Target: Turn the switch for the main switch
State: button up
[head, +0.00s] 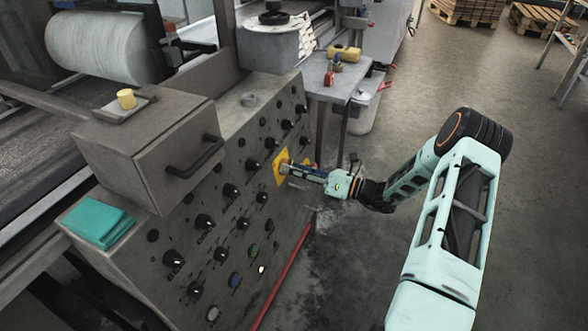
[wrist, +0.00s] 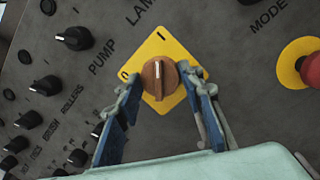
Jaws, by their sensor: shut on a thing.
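The main switch is a brown-orange rotary knob (wrist: 158,72) with a white pointer line, on a yellow diamond plate (wrist: 159,41). In the wrist view the pointer stands about upright, and a "0" shows near the plate's left corner. In the head view the yellow plate (head: 279,168) is on the sloped control panel, with the knob mostly hidden by my fingers. My gripper (wrist: 163,86) has one blue finger on each side of the knob and is shut on it. It also shows in the head view (head: 291,167), reaching in from the right.
A red emergency stop button (wrist: 312,70) with a yellow surround sits right of the switch. Black knobs (wrist: 75,38) labelled PUMP, ROLLERS and others lie to the left. A box with a black handle (head: 195,155) stands on the panel top.

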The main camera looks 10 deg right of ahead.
jog(key=n+g+b, duration=0.1)
jog(key=n, duration=0.4)
jog(key=shift+n, duration=0.3)
jog(key=n+g+b, duration=0.1)
jog(key=n, duration=0.4)
jog(key=shift+y, duration=0.3)
jog(key=shift+r+n+g+h+b, duration=0.15)
jog(key=shift+n+g+b, duration=0.35)
jog(key=shift+n, duration=1.7)
jog(key=shift+r+n+g+h+b, duration=0.1)
jog(key=shift+n+g+h+b, duration=0.35)
jog(key=shift+n, duration=1.75)
jog(key=shift+w, duration=0.1)
jog(key=o, duration=1.2)
jog(key=shift+c, duration=0.2)
jog(key=shift+d, duration=0.15)
